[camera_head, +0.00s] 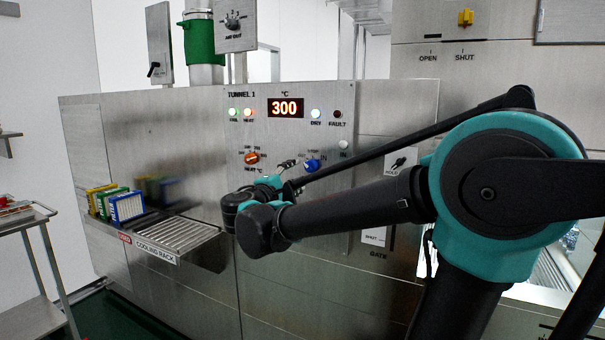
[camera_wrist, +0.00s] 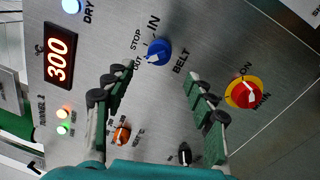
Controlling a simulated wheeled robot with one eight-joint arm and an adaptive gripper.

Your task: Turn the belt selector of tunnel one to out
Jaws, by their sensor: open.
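The belt selector is a blue knob (camera_wrist: 158,52) on the steel tunnel one panel (camera_wrist: 215,45), with IN, STOP and OUT printed around it and BELT beside it. A pale mark on the knob appears to lean toward the OUT side, but it is small. The blue knob also shows in the head view (camera_head: 312,165), just right of my gripper (camera_head: 284,168). In the wrist view my gripper (camera_wrist: 160,75) is open and empty, its two fingers apart on either side below the knob. I see no contact with the knob.
An orange heat knob (camera_wrist: 122,135), a black knob (camera_wrist: 185,154) and a red-yellow main switch (camera_wrist: 244,93) are close by on the panel. The display (camera_head: 285,108) reads 300. A cooling rack (camera_head: 172,238) with coloured cassettes (camera_head: 127,207) juts out at left.

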